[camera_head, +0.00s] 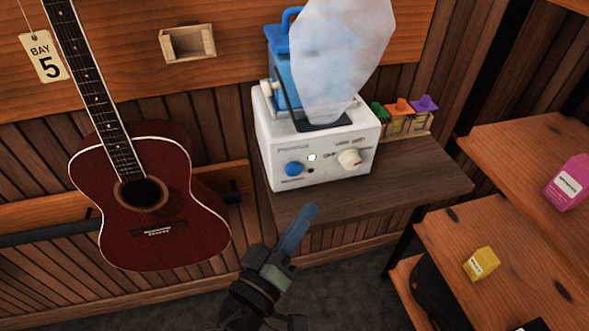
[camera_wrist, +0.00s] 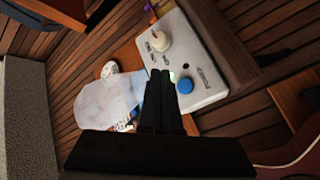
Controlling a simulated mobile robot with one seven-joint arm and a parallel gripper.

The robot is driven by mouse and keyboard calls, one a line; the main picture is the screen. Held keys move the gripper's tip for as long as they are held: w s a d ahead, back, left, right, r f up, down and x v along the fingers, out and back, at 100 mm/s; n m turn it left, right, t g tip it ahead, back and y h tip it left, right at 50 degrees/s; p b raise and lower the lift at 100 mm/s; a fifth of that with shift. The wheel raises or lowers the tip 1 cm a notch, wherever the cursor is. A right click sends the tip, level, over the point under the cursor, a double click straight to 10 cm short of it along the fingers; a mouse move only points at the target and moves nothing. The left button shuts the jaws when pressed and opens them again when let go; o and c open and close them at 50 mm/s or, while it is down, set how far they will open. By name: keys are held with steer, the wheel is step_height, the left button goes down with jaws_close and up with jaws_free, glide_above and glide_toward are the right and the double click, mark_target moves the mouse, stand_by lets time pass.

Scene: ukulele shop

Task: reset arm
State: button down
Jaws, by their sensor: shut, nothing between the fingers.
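My gripper (camera_head: 296,228) is shut and empty in the head view, in front of the front edge of the dark wooden table. Its closed fingers also show in the wrist view (camera_wrist: 160,95), pointing toward the white machine. The white machine (camera_head: 318,150) stands on the table, with a blue knob, a cream knob and a small lit light on its front. A blue tank with a handle sits on top, beside a cloudy translucent sheet or plume. The fingers look apart from the machine.
A dark red guitar (camera_head: 150,200) hangs on the left wall near a "BAY 5" tag (camera_head: 48,58). A yellow box (camera_head: 481,264) and a pink box (camera_head: 568,182) sit on shelves at right.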

stand_by(0.3)
steer(key=w+r+m+t+y+p, duration=0.2)
steer(key=r+m+p, duration=0.1)
steer(key=r, duration=1.2)
steer(key=w+r+m+t+y+p, duration=0.1)
steer(key=w+r+m+t+p, duration=0.15)
steer(key=r, duration=1.25)
steer(key=s+r+n+t+y+p, duration=0.1)
steer(key=s+r, duration=0.5)
steer(key=r, duration=0.7)
steer(key=s+a+r+n+t+y+p, duration=0.1)
steer(key=s+r+t+y+p, duration=0.2)
steer(key=r, duration=1)
steer(key=s+t+y, duration=0.2)
steer(key=s, duration=0.1)
steer(key=shift+a+t+y+p, duration=0.25)
steer(key=shift+t+y+p, duration=0.05)
steer(key=shift+t, duration=0.05)
